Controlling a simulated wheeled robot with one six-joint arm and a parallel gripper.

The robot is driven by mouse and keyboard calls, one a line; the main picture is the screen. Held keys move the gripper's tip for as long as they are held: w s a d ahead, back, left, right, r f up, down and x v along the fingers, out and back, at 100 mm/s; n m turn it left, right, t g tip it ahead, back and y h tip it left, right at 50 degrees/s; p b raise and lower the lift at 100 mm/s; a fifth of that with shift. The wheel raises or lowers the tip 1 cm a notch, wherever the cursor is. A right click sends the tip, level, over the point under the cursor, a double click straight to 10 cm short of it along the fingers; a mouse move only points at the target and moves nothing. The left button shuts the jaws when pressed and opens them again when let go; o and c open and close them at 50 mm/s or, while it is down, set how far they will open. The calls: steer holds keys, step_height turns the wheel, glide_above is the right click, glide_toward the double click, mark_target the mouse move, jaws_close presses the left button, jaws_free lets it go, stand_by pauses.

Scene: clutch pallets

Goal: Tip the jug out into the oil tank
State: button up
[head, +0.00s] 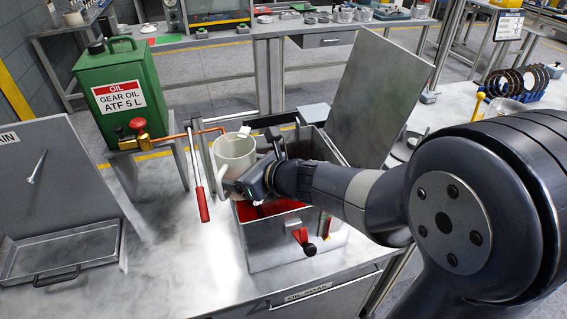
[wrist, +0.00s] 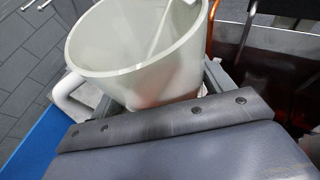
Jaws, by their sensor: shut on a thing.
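The jug (head: 234,155) is a pale cream cup with a handle, held by my gripper (head: 246,184) at the left rim of the oil tank. In the wrist view the jug (wrist: 135,55) fills the upper middle, its mouth facing up and a little tilted. A thin pale bar shows inside it; I cannot tell if it holds liquid. My gripper is shut on the jug; its fingertips are mostly hidden. The oil tank (head: 275,245) is a grey metal box with its lid (head: 378,95) raised at the back right. Red shows inside it below my wrist.
A green gear oil can (head: 120,95) with a brass, red-knobbed tap (head: 140,135) stands behind left, its copper pipe reaching toward the jug. A drain tray (head: 60,258) lies far left. Bare bench lies between.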

steer(key=shift+r, duration=0.1)
steer(key=p, duration=0.1)
steer(key=r+m+p, duration=0.1)
steer(key=shift+w+d+y+p, duration=0.2)
steer(key=shift+d+y+p, duration=0.1)
steer(key=shift+p, duration=0.1)
steer(key=shift+w+d+f+m+g+y+p, duration=0.25)
steer(key=shift+d+f+m+y+p, duration=0.15)
steer(key=shift+m, duration=0.35)
steer(key=shift+w+d+f+m+g+y+p, duration=0.25)
steer(key=shift+m+y+p, duration=0.2)
steer(key=shift+m, duration=0.3)
steer(key=shift+w+d+f+m+y, duration=0.2)
steer(key=shift+w+d+m+y, duration=0.1)
steer(key=shift+m+y, duration=0.25)
steer(key=shift+f+m+y+p, duration=0.2)
steer(key=shift+m+y+p, duration=0.15)
steer(key=shift+m, duration=0.4)
steer(key=shift+r+m+y+p, duration=0.25)
steer(key=shift+r+m+p, duration=0.3)
steer(key=shift+r, duration=0.1)
steer(key=shift+f+m+y+b, duration=0.25)
steer(key=shift+m+y, duration=0.25)
steer(key=shift+m, duration=0.45)
steer(key=shift+m, duration=0.6)
